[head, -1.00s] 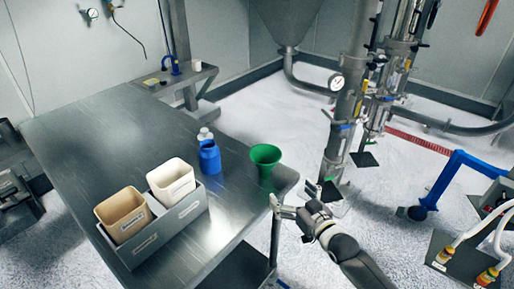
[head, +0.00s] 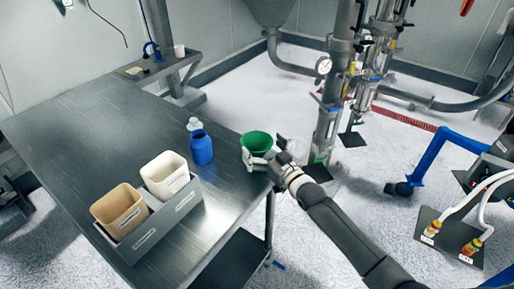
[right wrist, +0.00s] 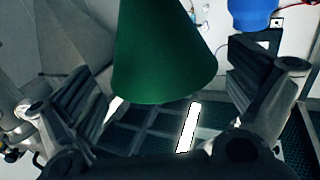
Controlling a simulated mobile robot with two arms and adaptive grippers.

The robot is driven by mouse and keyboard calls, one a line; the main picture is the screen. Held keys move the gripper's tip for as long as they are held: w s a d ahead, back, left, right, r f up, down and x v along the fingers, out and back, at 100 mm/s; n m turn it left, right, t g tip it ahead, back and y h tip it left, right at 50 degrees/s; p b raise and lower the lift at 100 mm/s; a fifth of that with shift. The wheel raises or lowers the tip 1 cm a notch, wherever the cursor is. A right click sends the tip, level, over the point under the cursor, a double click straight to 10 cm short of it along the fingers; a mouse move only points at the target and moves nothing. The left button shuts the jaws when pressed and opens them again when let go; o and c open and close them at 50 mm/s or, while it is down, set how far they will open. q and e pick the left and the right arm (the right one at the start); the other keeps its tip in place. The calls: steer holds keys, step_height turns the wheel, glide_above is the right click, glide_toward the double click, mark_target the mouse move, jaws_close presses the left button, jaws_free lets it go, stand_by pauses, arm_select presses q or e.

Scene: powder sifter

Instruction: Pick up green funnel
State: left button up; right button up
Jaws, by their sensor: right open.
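The green funnel (head: 257,142) stands on the metal table near its right corner, with its wide mouth up. In the right wrist view the funnel (right wrist: 163,60) fills the upper middle, between the two fingers. My right gripper (head: 262,158) is at the funnel in the head view, with its fingers partly covering the funnel's lower part. In the right wrist view my right gripper (right wrist: 170,90) is open, with a finger on each side and gaps between them and the funnel. The funnel's lower end is hidden in the head view. My left gripper is not in view.
A blue bottle (head: 201,147) and a small white bottle (head: 194,124) stand left of the funnel. A grey tray (head: 187,204) holds a tan bin (head: 119,208) and a white bin (head: 165,175). The table's (head: 90,120) far left part is bare.

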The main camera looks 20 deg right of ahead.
mark_target(249, 134)
steer(key=shift+x, duration=1.6)
steer(key=shift+s, duration=0.1)
steer(key=c, duration=1.1)
